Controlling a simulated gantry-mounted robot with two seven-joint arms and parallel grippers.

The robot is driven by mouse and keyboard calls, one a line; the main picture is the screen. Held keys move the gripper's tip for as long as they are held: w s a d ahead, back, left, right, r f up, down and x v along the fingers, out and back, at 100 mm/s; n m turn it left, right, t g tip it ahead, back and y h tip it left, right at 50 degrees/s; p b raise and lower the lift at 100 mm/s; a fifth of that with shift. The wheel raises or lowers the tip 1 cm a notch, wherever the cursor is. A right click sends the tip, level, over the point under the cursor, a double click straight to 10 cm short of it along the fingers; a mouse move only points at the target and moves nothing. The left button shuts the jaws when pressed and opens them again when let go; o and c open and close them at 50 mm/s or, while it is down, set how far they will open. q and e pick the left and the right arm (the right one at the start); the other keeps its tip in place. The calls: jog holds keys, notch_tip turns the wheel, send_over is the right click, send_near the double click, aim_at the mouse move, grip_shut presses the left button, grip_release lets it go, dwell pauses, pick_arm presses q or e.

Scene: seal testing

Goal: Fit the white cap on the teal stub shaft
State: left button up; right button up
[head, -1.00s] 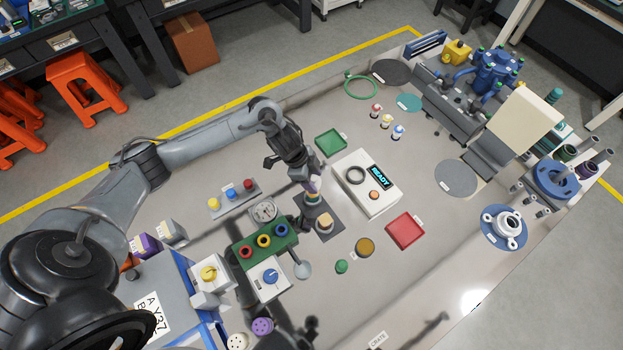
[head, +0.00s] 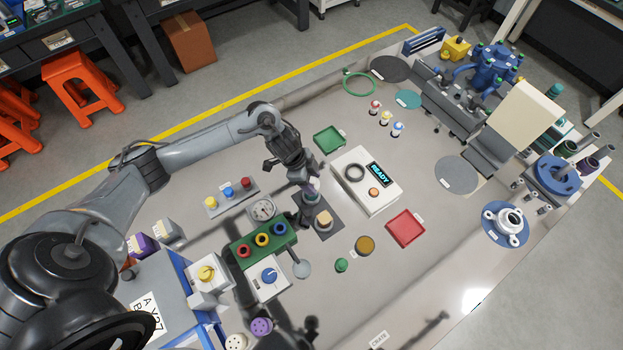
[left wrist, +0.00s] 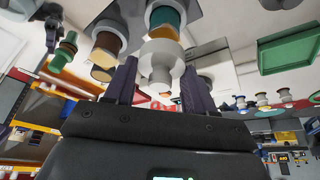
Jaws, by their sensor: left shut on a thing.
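My left gripper (head: 312,196) points down over the dark plate (head: 338,233) in the middle of the bench. In the left wrist view its two fingers (left wrist: 160,88) are shut on the white cap (left wrist: 160,65), a pale stepped round piece. The teal stub shaft (left wrist: 166,18) is in line with the cap, right at its far side. I cannot tell whether the cap touches the shaft or sits around its end. In the head view the gripper hides the teal shaft and most or all of the cap. My right gripper is not in view.
A tan-topped stub (head: 324,218) stands on the same plate, close beside my gripper. A white READY box (head: 377,203) is to the right. A green block with coloured rings (head: 246,247) and a gauge (head: 262,211) are to the left. A red tray (head: 405,229) lies farther right.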

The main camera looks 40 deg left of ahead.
pick_arm(q)
jog(key=shift+f+b, duration=0.3)
jog(key=shift+f, duration=0.3)
dwell(0.3)
jog(key=shift+f+b, duration=0.3)
jog(key=shift+f, duration=0.35)
jog(key=o, duration=1.1)
jog(key=shift+r, duration=0.15)
notch_tip(320, 180, up, 7)
jog(key=p, duration=0.8)
